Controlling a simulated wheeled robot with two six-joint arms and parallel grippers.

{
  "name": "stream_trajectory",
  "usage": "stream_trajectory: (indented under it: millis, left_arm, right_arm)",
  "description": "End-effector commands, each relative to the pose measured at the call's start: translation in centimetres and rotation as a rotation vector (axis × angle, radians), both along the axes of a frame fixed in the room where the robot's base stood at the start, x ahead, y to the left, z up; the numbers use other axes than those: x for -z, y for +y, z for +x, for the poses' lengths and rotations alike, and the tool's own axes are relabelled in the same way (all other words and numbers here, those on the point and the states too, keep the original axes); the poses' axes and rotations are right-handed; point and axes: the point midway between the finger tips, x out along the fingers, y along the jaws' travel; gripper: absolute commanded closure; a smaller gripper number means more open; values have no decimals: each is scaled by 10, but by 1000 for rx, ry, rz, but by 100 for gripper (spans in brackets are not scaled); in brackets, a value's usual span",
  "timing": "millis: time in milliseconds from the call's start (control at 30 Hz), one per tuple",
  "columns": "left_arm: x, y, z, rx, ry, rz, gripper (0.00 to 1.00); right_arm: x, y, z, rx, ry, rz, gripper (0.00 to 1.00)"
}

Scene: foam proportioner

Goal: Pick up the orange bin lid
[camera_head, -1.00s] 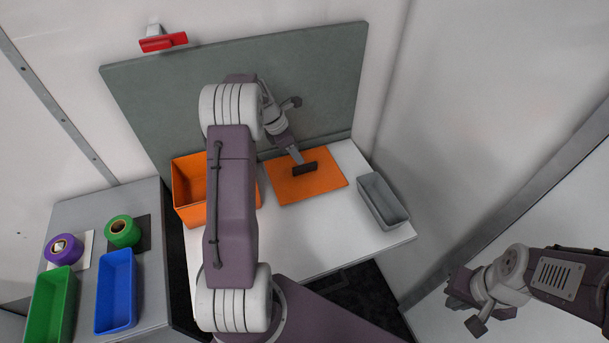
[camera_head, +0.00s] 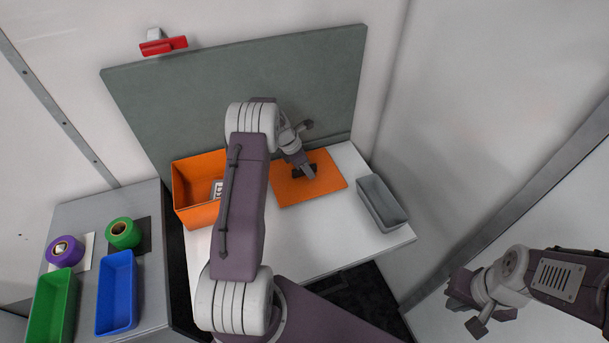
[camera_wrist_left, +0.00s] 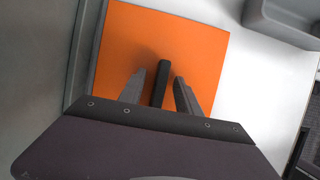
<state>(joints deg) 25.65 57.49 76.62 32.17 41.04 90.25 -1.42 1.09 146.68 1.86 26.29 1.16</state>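The orange bin lid (camera_head: 328,186) lies flat on the white table to the right of the orange bin, with a dark bar handle on top. My left gripper (camera_head: 306,174) is at the handle in the head view. In the left wrist view, the lid (camera_wrist_left: 205,55) lies below and the dark handle (camera_wrist_left: 160,82) stands between the two fingers of my left gripper (camera_wrist_left: 158,92). The fingers are open, with a gap on each side of the handle. My right gripper (camera_head: 468,304) is at the lower right, away from the table; its finger gap is unclear.
An open orange bin (camera_head: 195,205) with a small white-and-black item inside stands left of the lid. A grey bin (camera_head: 382,203) stands to the right. A grey-green panel (camera_head: 180,110) rises behind. Blue (camera_head: 117,292) and green (camera_head: 52,308) bins stand on the left table.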

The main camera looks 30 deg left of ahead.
Motion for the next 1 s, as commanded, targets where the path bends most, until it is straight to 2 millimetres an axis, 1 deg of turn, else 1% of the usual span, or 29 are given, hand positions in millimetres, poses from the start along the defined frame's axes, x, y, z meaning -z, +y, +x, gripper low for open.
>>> stream_trajectory:
  millis: [100, 133, 167, 200, 267, 567, 667, 767, 867, 900, 1000]
  left_arm:
    - [0, 0, 0, 0, 0, 0, 60]
    - [0, 0, 0, 0, 0, 0, 66]
    - [-1, 0, 0, 0, 0, 0, 74]
    - [-1, 0, 0, 0, 0, 0, 85]
    - [-1, 0, 0, 0, 0, 0, 100]
    - [-1, 0, 0, 1, -1, 1, 100]
    - [-5, 0, 0, 0, -2, 1, 100]
    - [-17, 0, 1, 2, -3, 1, 100]
    - [-39, 1, 1, 2, -6, 3, 100]
    - [-47, -4, -1, 3, -4, 1, 100]
    - [-58, -25, -13, 4, -2, 1, 100]
  right_arm:
    - [0, 0, 0, 0, 0, 0, 100]
    - [0, 0, 0, 0, 0, 0, 100]
    - [0, 0, 0, 0, 0, 0, 100]
    - [0, 0, 0, 0, 0, 0, 100]
    - [0, 0, 0, 0, 0, 0, 100]
    - [0, 0, 0, 0, 0, 0, 100]
    - [0, 0, 0, 0, 0, 0, 100]
    - [1, 0, 0, 0, 0, 0, 100]
    - [1, 0, 0, 0, 0, 0, 100]
    - [2, 0, 0, 0, 0, 0, 100]
    - [5, 0, 0, 0, 0, 0, 100]
